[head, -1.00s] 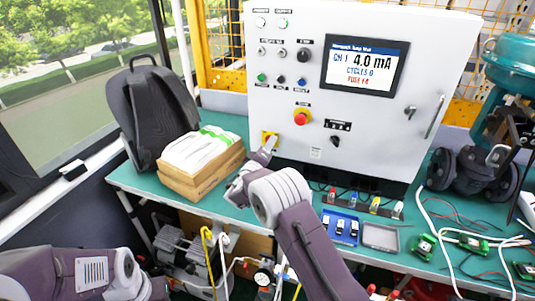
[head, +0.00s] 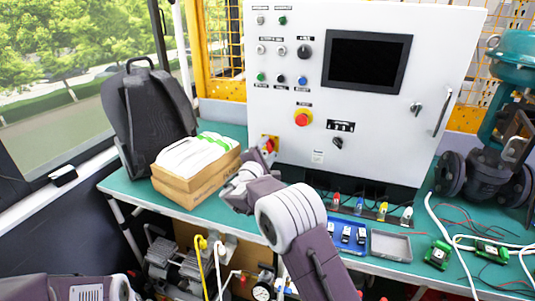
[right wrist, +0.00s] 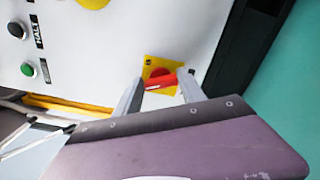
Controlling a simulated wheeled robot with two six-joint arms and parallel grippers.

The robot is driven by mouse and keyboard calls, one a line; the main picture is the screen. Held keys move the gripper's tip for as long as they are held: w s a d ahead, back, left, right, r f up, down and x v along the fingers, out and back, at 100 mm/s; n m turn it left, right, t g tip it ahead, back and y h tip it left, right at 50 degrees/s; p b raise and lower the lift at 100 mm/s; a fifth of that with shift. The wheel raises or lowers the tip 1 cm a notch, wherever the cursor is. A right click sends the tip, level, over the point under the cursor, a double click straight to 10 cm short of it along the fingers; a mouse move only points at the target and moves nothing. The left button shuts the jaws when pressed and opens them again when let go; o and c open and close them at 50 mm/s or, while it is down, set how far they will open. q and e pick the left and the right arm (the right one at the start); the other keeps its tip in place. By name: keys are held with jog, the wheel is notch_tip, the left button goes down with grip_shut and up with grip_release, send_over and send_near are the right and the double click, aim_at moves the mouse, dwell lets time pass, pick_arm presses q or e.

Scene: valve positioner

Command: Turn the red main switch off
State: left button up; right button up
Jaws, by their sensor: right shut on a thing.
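The red main switch (head: 269,145) sits on a yellow plate (head: 264,139) low on the left side of the white control cabinet (head: 400,135). In the right wrist view its red handle (right wrist: 160,83) lies between the fingertips, nearly level and slightly tilted in that picture. My right gripper (head: 266,157) is shut on the handle, and its two fingers also show in the right wrist view (right wrist: 160,88). The cabinet's display (head: 366,61) is dark. Part of my left arm shows at the bottom left of the head view, but its gripper is out of view.
A red emergency button (head: 302,118) on a yellow base is right of the switch. A cardboard box (head: 197,178) and black backpack (head: 150,115) stand left on the green bench. A blue tray (head: 346,234) and grey tray (head: 391,246) lie to the right.

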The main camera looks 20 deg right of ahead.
jog(key=shift+a+n, duration=0.1)
jog(key=shift+n, duration=1.8)
jog(key=o, duration=1.4)
jog(key=shift+c, duration=0.2)
jog(key=v, duration=0.9)
jog(key=shift+b, duration=0.3)
